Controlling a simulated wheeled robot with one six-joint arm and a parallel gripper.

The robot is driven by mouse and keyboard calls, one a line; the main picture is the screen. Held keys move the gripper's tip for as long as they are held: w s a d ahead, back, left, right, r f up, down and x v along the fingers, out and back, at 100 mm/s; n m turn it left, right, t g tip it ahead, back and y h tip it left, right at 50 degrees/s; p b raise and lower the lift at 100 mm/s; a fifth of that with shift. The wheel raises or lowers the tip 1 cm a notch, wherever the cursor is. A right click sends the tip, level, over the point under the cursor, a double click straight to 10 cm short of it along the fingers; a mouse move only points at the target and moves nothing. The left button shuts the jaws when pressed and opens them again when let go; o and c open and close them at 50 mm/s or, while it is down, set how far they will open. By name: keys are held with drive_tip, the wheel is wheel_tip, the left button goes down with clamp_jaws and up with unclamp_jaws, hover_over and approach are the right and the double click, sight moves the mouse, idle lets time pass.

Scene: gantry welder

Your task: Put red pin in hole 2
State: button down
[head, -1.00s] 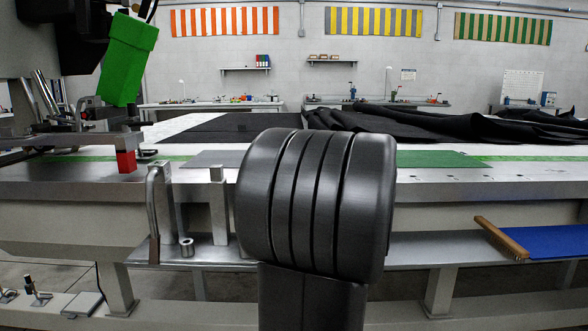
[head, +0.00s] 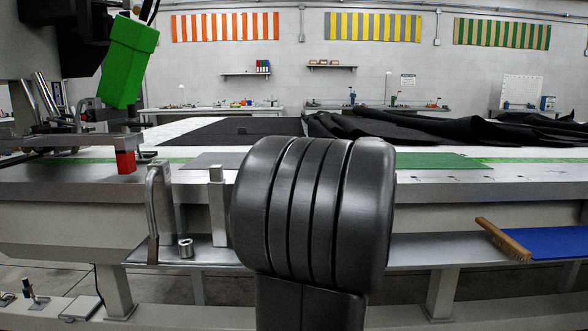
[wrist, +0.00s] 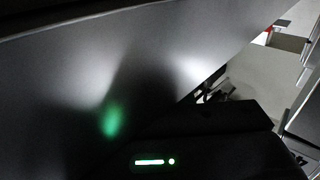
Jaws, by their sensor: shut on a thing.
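I cannot make out the red pin in either view. A large grey metal surface fills the upper left of that view, close to the camera. In the head view, my thick black arm link hides the middle of the table front.
A red block (head: 126,161) sits under the gantry arm at left, below a green box (head: 128,62). A lower shelf (head: 215,256) holds a bent metal handle (head: 153,205), a post (head: 217,205) and a small bushing (head: 186,248). A brush (head: 502,240) lies at right by a blue mat (head: 555,243).

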drive_tip(key=shift+w+f, duration=0.3)
drive_tip(key=shift+f, duration=0.6)
drive_tip(key=c, duration=1.2)
unclamp_jaws()
drive_tip(key=shift+s+d+f, duration=0.1)
drive_tip(key=shift+s+d, duration=0.15)
drive_tip(key=shift+d, duration=0.05)
drive_tip(key=v, duration=0.4)
drive_tip(key=r+p+v, duration=0.1)
drive_tip(key=v, duration=0.4)
drive_tip(key=p+v, duration=0.1)
drive_tip(key=v, duration=0.3)
drive_tip(key=shift+s+r, duration=0.2)
drive_tip(key=shift+r, duration=0.15)
drive_tip(key=shift+a, duration=0.1)
